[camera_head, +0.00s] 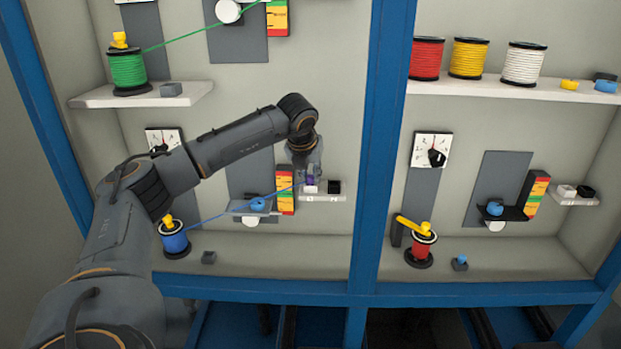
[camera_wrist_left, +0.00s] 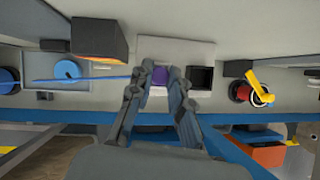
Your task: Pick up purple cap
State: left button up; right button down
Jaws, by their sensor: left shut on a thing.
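The purple cap (camera_head: 310,181) is at the left end of a small white shelf in the lower left bay. My left gripper (camera_head: 308,172) comes down over it from above and is shut on it. In the left wrist view the purple cap (camera_wrist_left: 160,76) shows between the two fingertips (camera_wrist_left: 160,92). Part of the cap is hidden by the fingers. I cannot tell whether it still touches the shelf. My right gripper is in neither view.
A black block (camera_head: 334,187) sits right beside the cap on the white shelf (camera_head: 322,198). A red, yellow and green striped block (camera_head: 285,190) stands close on the left. A blue cable (camera_head: 222,212) runs from the blue spool (camera_head: 174,240) towards the gripper. The blue post (camera_head: 377,150) stands to the right.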

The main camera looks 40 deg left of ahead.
aim_at(311, 177)
pick_arm(q)
jog(key=shift+r, duration=0.45)
notch_tip(311, 177, up, 2)
jog(key=shift+w+r, duration=0.1)
jog(key=shift+r, duration=0.05)
jog(key=s+d+r+b, duration=0.3)
jog(key=s+d+r, duration=0.6)
jog(key=s+r, duration=0.1)
jog(key=shift+s, duration=0.45)
jog(key=shift+f, duration=0.1)
